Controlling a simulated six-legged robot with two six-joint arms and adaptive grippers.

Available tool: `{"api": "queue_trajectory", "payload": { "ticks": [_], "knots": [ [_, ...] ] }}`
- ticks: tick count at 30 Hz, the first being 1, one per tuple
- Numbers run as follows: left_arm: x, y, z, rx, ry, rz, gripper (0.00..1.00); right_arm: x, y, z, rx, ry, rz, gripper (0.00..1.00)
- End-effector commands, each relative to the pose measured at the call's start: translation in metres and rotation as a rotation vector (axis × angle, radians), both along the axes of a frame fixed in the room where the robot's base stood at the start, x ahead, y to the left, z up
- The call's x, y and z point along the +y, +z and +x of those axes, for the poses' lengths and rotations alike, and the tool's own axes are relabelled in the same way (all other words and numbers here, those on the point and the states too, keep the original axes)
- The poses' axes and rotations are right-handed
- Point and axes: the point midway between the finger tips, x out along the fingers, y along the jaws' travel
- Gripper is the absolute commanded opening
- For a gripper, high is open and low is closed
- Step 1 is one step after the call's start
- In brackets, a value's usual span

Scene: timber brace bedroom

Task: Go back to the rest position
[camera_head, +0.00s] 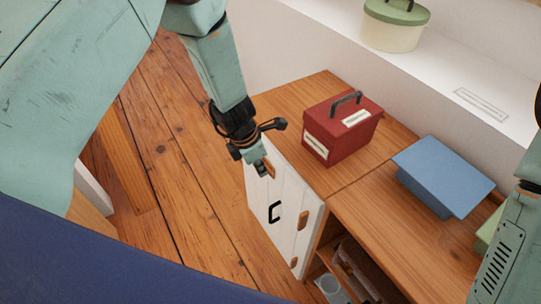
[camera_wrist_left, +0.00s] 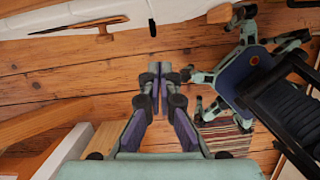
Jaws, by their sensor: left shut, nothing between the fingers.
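My left gripper (camera_head: 263,168) hangs just left of the cabinet's front top edge, above the floor. It is shut and empty. In the left wrist view its two fingers (camera_wrist_left: 154,76) meet at the tips with nothing between them. Part of my right arm shows at the right edge of the head view, but its gripper is out of sight.
A wooden cabinet (camera_head: 284,95) has a white door (camera_head: 287,212) with a black handle. On top stand a red box (camera_head: 322,132) and a blue box (camera_head: 446,172). A green-lidded pot (camera_head: 392,32) stands on the white ledge. Plank floor (camera_head: 180,165) lies open to the left.

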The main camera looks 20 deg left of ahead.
Motion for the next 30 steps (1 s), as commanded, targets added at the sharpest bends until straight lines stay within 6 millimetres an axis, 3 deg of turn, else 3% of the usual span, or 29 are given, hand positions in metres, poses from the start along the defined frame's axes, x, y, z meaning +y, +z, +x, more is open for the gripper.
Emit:
{"api": "queue_trajectory", "payload": {
  "ticks": [10,13,17,21,24,27,30],
  "knots": [
    [0.005,0.0,0.001,-0.03,-0.087,0.039,0.0,0.0,0.0,0.0,0.0,0.0,0.0,0.4],
    [0.023,-0.004,-0.003,-0.074,-0.298,0.162,0.0,0.0,0.0,0.0,0.0,0.0,0.0,0.4],
    [0.055,-0.017,-0.032,-0.085,-0.709,0.367,0.0,0.0,-0.001,0.0,0.0,0.0,0.0,0.4],
    [0.08,-0.039,-0.083,-0.056,-1.213,0.524,0.0,0.0,-0.007,0.0,0.0,0.0,0.0,0.4],
    [0.087,-0.056,-0.131,-0.048,-1.603,0.575,0.0,0.0,-0.013,0.0,0.0,0.0,0.0,0.4],
    [0.08,-0.072,-0.188,-0.08,-1.971,0.551,0.0,0.0,-0.02,0.0,0.0,0.0,0.0,0.4],
    [0.066,-0.08,-0.242,-0.139,-2.203,0.471,0.0,0.0,-0.027,0.0,0.0,0.0,0.0,0.4]
  ]
}}
